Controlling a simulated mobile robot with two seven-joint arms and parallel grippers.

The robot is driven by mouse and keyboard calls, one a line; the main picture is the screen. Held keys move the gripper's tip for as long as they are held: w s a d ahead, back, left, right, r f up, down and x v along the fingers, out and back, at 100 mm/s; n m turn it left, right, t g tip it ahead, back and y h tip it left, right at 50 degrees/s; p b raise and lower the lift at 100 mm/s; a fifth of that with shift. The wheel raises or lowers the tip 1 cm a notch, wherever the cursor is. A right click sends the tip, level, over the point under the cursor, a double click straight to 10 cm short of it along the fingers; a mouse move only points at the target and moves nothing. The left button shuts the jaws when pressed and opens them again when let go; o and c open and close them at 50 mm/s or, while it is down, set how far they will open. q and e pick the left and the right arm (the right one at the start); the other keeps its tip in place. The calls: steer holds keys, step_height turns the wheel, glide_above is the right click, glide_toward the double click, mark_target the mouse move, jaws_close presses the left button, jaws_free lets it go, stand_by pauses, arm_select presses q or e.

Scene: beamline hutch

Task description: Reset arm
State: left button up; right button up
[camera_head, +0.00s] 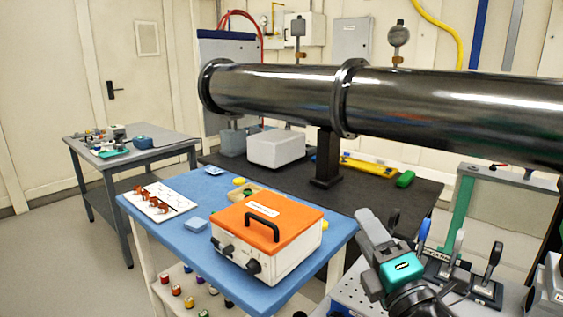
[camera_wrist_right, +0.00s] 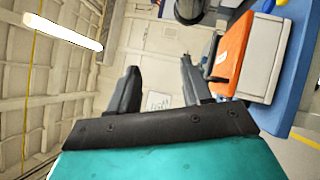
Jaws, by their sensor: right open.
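My right gripper (camera_head: 380,230) is at the lower right of the head view, just right of the blue table's right end. A dark wrist and a teal-green cover show behind its dark fingers. In the right wrist view its two black fingers (camera_wrist_right: 158,66) stand wide apart with nothing between them. The gripper is open and empty, and the wrist view looks sideways past the orange-topped box toward the far wall. My left arm and gripper are in neither view.
A long dark metal tube (camera_head: 270,92) crosses above a black bench (camera_head: 425,190). Upright clamps (camera_head: 490,275) stand right of my gripper. A grey side table (camera_head: 165,148) stands left.

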steer(key=s+d+f+m+g+h, duration=0.3)
steer(key=s+d+f+m+g, duration=0.15)
steer(key=f+m, duration=0.4)
steer(key=s+d+f+m+g+h, duration=0.35)
steer(key=s+f+m, duration=0.25)
steer(key=f+m, duration=0.25)
steer(key=s+a+f+m+g+y, duration=0.1)
steer(key=s+f+m+g, duration=0.25)
steer(key=s, duration=0.45)
steer(key=s+a+f+m+g+y, duration=0.1)
steer(key=s+f+m+g, duration=0.1)
steer(key=s+f+g, duration=0.5)
steer(key=w+a+f+t+b, duration=0.1)
steer(key=w+f+t+b, duration=0.1)
steer(key=f, duration=0.4)
steer(key=w+a+f+t+y+b, duration=0.1)
steer(key=w+f+t+b, duration=0.2)
steer(key=f+t, duration=0.3)
steer(key=shift+w+a+n+t, duration=0.2)
steer(key=shift+w+n+t, duration=0.3)
steer(key=shift+w, duration=0.3)
